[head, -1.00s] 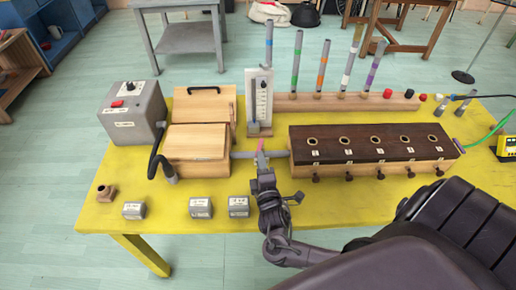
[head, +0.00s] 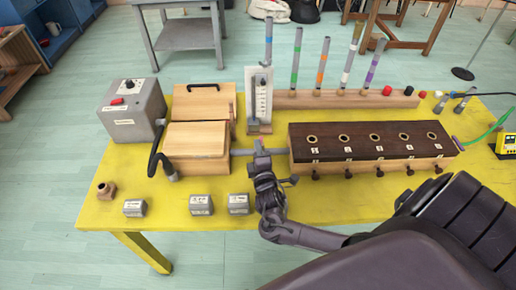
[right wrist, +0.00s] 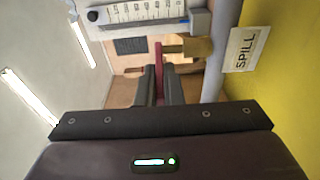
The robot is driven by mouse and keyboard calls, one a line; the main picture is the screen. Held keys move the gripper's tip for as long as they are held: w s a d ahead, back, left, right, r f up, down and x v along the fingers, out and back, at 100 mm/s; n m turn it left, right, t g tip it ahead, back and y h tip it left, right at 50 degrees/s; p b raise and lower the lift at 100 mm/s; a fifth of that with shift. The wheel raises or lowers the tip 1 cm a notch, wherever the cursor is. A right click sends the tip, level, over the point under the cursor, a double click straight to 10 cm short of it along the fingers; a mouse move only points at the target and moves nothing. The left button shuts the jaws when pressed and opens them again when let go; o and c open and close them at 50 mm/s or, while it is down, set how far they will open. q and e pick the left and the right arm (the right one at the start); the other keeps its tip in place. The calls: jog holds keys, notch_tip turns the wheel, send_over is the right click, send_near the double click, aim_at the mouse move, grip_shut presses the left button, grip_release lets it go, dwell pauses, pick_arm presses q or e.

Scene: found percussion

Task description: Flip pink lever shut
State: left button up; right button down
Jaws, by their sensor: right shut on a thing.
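The pink lever shows in the right wrist view (right wrist: 158,54) as a narrow upright strip beside a brass fitting (right wrist: 190,47). My right gripper (right wrist: 160,85) has its two dark fingers closed around the lever's near part. In the head view my right gripper (head: 261,150) is at the grey pipe (head: 241,152) between the wooden bellows box and the dark-topped chest, and hides the lever there. My left gripper is not in view.
A gauge board (head: 259,95) stands just behind the pipe. The bellows box (head: 197,140) is to the left and the dark-topped chest (head: 365,141) to the right. Small grey labelled blocks (head: 200,205) lie along the yellow table's (head: 330,205) front. A SPILL label (right wrist: 240,50) shows in the wrist view.

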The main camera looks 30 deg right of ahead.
jog(key=n+y, duration=0.1)
jog(key=n+t+y+p, duration=0.1)
jog(key=y, duration=0.1)
jog(key=s+d+n+y, duration=0.1)
jog(key=shift+y+p, duration=0.3)
jog(key=shift+y, duration=0.1)
jog(key=c, duration=1.6)
grip_release()
jog(key=shift+o, duration=0.2)
jog(key=shift+w, duration=0.1)
jog(key=s+a+b, duration=0.1)
jog(key=s, duration=0.6)
jog(key=shift+s, duration=0.4)
